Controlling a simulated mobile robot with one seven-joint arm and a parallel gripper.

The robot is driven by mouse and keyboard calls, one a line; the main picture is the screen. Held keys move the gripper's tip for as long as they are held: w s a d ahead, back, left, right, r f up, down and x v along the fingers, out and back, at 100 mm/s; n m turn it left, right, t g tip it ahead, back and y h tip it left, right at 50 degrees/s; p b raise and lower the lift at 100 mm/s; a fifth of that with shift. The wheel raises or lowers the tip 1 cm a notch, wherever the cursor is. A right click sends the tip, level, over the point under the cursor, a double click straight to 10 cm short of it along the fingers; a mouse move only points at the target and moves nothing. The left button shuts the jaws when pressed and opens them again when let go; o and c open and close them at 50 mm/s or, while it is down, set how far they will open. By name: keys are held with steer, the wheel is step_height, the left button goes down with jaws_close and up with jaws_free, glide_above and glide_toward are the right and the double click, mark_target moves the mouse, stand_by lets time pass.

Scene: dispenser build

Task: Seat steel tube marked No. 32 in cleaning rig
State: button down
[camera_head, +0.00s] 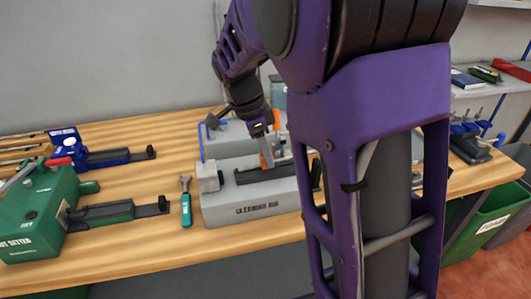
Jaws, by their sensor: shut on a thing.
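The cleaning rig (253,209) is a grey block with dark lettering on its front, near the middle of the bench. A dark cradle (264,172) runs along its top, with a light grey block (209,177) at its left end. The tube is too small and covered to make out clearly, and no number can be read. I cannot tell whether it rests in the cradle.
A green setter machine (40,215) and a blue fixture (110,157) stand to the left. A teal-handled wrench (186,203) lies just left of the rig. Another grey device (228,138) stands behind it.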

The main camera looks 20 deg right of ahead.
mark_target(254, 165)
steer(key=shift+y, duration=0.4)
steer(key=shift+d+y, duration=0.15)
steer(key=shift+y, duration=0.35)
steer(key=shift+f+b, duration=0.35)
steer(key=shift+f, duration=0.4)
stand_by(0.4)
steer(key=shift+a, duration=0.4)
steer(key=shift+a+r+p, duration=0.1)
steer(key=shift+a+p, duration=0.35)
steer(key=shift+a, duration=0.9)
steer(key=shift+c, duration=1.5)
jaws_free()
